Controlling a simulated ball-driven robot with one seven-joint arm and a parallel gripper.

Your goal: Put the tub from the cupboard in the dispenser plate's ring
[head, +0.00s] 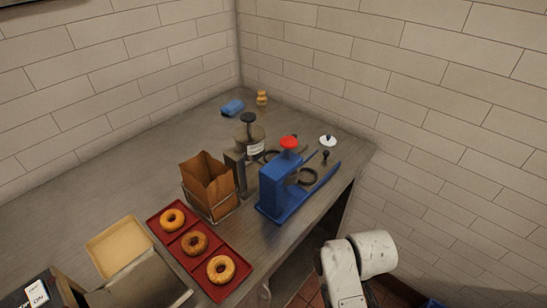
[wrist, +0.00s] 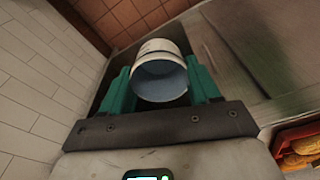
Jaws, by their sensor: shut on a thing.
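The tub (wrist: 160,78) is white outside with a bluish inside, and its open end faces the wrist camera. My gripper (wrist: 160,72) is shut on it, with a green finger on each side. In the head view my arm is at the lower right, beyond the counter's edge, and the tub is not seen there. A blue dispenser (head: 272,190) with a red knob (head: 289,142) stands on the counter, with a dark ring (head: 308,176) on its plate side. A grey dispenser (head: 240,170) with a black knob stands behind it, with another dark ring (head: 271,156).
On the counter (head: 165,160) are a red tray (head: 192,263) with three bagels, a brown paper bag (head: 208,180) in a wire holder, a tan tray (head: 118,243), a blue item (head: 232,107) and a white lid-like piece (head: 327,140). Tiled walls close the back and right.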

